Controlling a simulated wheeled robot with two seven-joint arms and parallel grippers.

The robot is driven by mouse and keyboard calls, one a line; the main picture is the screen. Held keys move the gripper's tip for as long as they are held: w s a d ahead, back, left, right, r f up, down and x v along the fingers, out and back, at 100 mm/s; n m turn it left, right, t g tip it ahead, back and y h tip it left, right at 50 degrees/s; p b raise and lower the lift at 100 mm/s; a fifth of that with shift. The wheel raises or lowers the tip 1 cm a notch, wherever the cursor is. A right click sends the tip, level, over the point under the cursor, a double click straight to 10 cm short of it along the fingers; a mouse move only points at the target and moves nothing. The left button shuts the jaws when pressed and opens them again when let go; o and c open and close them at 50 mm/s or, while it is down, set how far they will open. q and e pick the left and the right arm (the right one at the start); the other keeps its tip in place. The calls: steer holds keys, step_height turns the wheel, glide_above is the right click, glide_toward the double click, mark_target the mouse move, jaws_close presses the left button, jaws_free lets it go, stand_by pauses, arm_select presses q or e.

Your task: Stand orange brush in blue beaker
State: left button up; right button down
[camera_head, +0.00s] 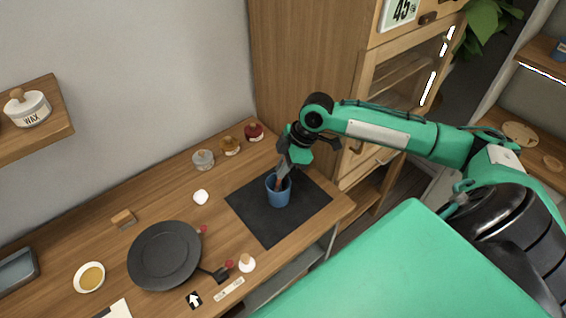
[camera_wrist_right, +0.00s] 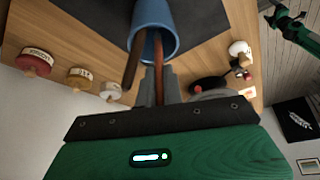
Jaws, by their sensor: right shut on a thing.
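The blue beaker (camera_head: 279,192) stands upright on a dark mat (camera_head: 254,218). My right gripper (camera_head: 284,168) is just above its mouth. In the right wrist view it is shut on a reddish-orange stick (camera_wrist_right: 158,62), which looks like the orange brush's handle. The stick's far end is inside the blue beaker (camera_wrist_right: 152,14), and its tip is hidden there. A darker brown stick (camera_wrist_right: 133,62) also leans in the beaker, beside the gripper. In the right wrist view, part of my left arm shows small at the upper right; its jaws are too small to read.
Several small jars, including a red-topped one (camera_head: 254,131), stand behind the mat. A wooden cabinet (camera_head: 295,70) rises close behind the mat. A white-based item (camera_head: 246,263) stands near the front edge.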

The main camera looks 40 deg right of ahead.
steer(key=shift+f, duration=0.15)
steer(key=c, duration=1.5)
jaws_free()
steer(key=shift+o, duration=0.2)
steer(key=b+v, duration=0.2)
steer(key=v, duration=1.2)
steer(key=shift+b, duration=0.35)
